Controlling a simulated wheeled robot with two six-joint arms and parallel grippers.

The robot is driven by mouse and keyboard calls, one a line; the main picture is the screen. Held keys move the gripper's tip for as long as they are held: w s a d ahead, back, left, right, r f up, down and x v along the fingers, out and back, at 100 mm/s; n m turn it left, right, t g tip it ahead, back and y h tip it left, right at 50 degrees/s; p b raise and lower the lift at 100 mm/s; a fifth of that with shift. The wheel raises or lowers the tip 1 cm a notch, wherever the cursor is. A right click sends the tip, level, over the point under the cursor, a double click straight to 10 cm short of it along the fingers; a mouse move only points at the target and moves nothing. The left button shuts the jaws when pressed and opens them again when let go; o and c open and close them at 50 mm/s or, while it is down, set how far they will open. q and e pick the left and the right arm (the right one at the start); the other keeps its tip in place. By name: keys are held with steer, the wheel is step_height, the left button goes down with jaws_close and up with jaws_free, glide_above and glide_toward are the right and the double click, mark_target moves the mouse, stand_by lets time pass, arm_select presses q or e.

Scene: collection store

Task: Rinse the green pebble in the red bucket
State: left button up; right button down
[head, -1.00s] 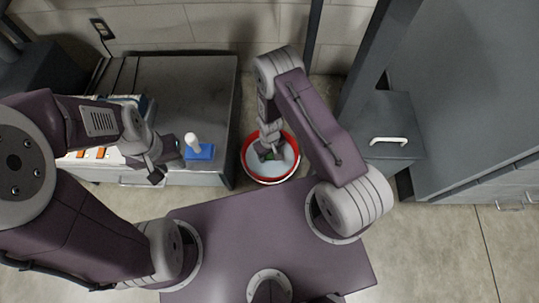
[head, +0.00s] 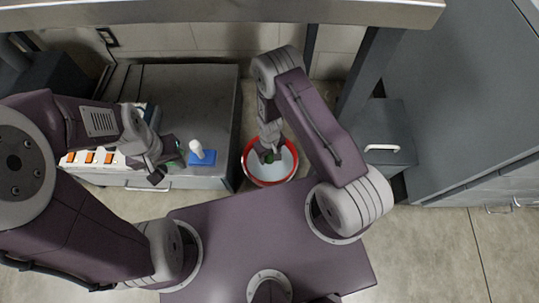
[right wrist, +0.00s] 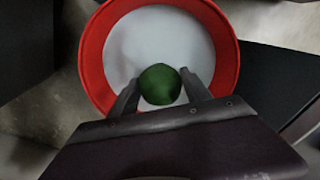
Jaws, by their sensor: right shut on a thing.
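The red bucket (head: 247,174) stands on the floor in the middle of the head view, with a pale whitish inside. It also shows in the right wrist view (right wrist: 93,62). My right gripper (head: 268,156) points down at the bucket. In the right wrist view its two fingers (right wrist: 160,92) are shut on the green pebble (right wrist: 160,84), which appears over the pale inside. I cannot tell whether the pebble touches the water. My left gripper (head: 168,172) seems open and empty, at the left over the low cabinet's front part.
A grey drawer unit (head: 385,130) stands at right. A metal edge (head: 220,12) crosses the top.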

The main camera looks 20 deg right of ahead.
steer(key=shift+r+p, duration=1.6)
steer(key=shift+r, duration=0.25)
stand_by(5.2)
step_height(320, 180, up, 8)
steer(key=p, duration=0.7)
steer(key=shift+f, duration=0.2)
